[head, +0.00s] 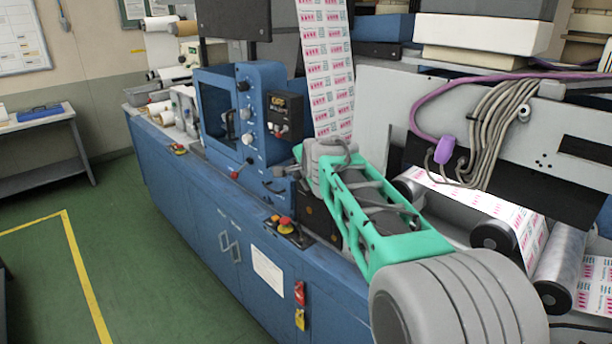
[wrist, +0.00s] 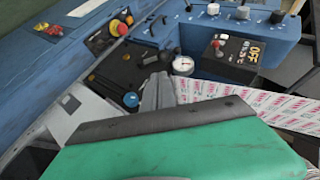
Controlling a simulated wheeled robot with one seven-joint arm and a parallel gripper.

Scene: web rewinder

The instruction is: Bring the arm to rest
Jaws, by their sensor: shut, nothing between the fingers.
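My arm reaches from the lower right of the head view, its green link running up toward the blue rewinder cabinet (head: 215,215). The hand end sits in front of the printed web, by the black control box (head: 284,116). In the wrist view my gripper (wrist: 160,85) shows as grey fingers close together past the green and black part of my arm. The fingers are shut and empty. They point toward the blue machine panel, with a pressure gauge (wrist: 183,65) and a blue knob (wrist: 131,99) close by in the picture. In the head view the fingers are hard to make out.
A red and yellow emergency stop (head: 286,223) is on the cabinet edge below the arm. The printed web (head: 327,70) hangs behind the hand. Purple and grey cables (head: 490,115) and metal rollers (head: 562,265) are at right. Green floor (head: 120,240) is open at left.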

